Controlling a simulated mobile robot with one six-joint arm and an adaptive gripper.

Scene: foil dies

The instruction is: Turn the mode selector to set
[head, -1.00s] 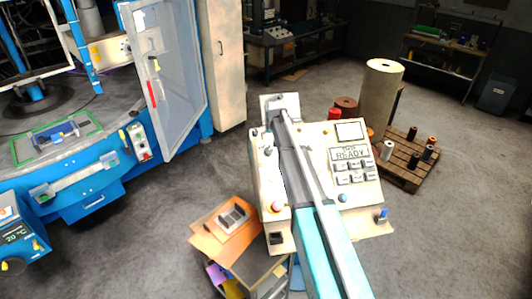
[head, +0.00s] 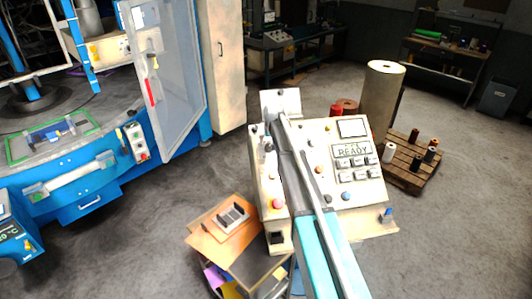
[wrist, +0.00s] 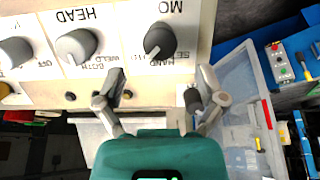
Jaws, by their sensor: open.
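The mode selector (wrist: 158,40) is a round knob with a dark face on a cream panel in the wrist view, near the top centre. Its label is upside down and cut off at "MO". "SE" and "HAND" are legible by it, and which mark it points at is unclear. My gripper (wrist: 161,72) is open and empty, its two fingers spread below the knob in the picture and not closed around it. In the head view my arm crosses the control box (head: 326,200) and hides part of its face; the selector cannot be made out there.
The head knob (wrist: 76,46) and another knob (wrist: 15,52) sit left of the selector. A transparent door (wrist: 240,100) is at right. In the head view, a cart with an orange tray (head: 208,240) stands left of the box, and a pallet (head: 402,178) with spools stands behind right.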

